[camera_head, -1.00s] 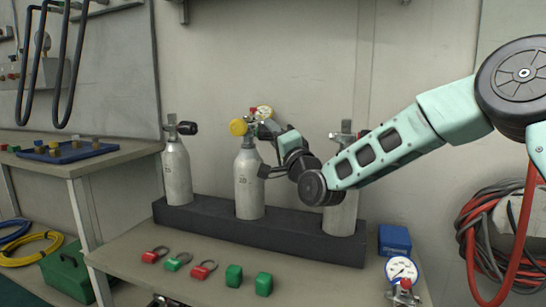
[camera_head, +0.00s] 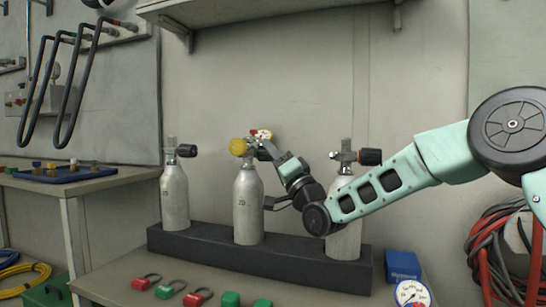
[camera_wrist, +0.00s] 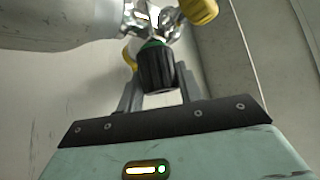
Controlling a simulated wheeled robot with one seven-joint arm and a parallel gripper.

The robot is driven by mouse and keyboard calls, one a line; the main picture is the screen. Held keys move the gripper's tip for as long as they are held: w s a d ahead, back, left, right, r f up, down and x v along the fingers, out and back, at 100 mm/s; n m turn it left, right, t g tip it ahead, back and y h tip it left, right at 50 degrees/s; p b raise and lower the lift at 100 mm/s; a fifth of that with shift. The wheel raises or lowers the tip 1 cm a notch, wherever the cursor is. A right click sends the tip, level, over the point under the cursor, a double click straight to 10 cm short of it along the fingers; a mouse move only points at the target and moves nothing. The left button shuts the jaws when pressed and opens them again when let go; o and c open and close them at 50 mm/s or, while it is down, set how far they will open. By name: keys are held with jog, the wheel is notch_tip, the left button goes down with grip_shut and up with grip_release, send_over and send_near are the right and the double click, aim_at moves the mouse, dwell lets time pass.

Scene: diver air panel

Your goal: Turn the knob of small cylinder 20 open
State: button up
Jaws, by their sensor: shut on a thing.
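Small cylinder 20 (camera_head: 247,210) is the middle one of three pale cylinders standing upright in a dark rack (camera_head: 225,256). Its valve has a yellow cap (camera_head: 238,147) on the left and a black knob on the right, largely hidden by my gripper in the head view. In the wrist view the ribbed black knob (camera_wrist: 156,70) with a green ring sits between my two fingers. My gripper (camera_head: 270,154) is shut on this knob, coming in from the right. How far the knob is turned cannot be told.
A left cylinder (camera_head: 174,198) and a right cylinder (camera_head: 343,238), each with a black knob, flank it; my arm crosses before the right one. A shelf (camera_head: 270,10) is above.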

jog(key=shift+f, duration=0.1)
jog(key=o, duration=1)
jog(key=p+v, duration=0.1)
jog(key=v, duration=0.6)
jog(key=shift+s, duration=0.15)
jog(key=shift+d+f, duration=0.1)
jog(key=shift+d, duration=0.05)
